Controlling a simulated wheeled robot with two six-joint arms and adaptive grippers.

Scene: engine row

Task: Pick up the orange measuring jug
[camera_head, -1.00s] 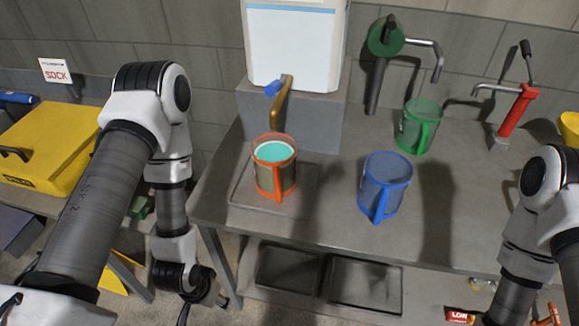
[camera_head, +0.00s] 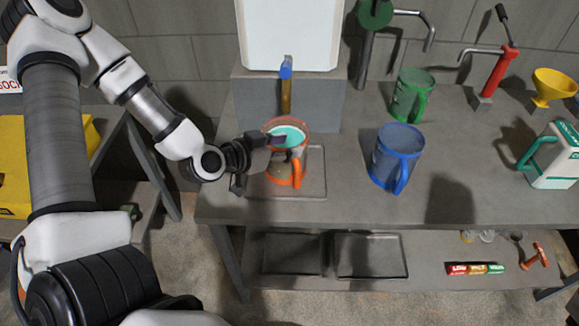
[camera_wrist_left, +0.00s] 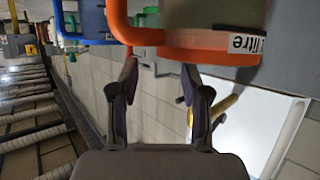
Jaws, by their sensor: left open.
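The orange measuring jug (camera_head: 285,178) has an orange rim, base and handle, and holds teal liquid. It stands upright on a shallow tray (camera_head: 318,192) on the bench. My left gripper (camera_head: 262,160) comes in from the left, with its open fingers close to the jug and partly in front of it. In the left wrist view the picture is turned over; the jug's orange band (camera_wrist_left: 190,53) with a "litre" mark lies just past the fingertips (camera_wrist_left: 160,72). I cannot tell whether the fingers touch the jug. My right gripper is out of view.
A blue jug (camera_head: 398,152) and a green jug (camera_head: 411,92) stand to the right. Behind the orange jug are a brass tap (camera_head: 286,95) and a white tank (camera_head: 290,35). A white-and-green container (camera_head: 556,158) stands far right. The bench front (camera_head: 340,212) is clear.

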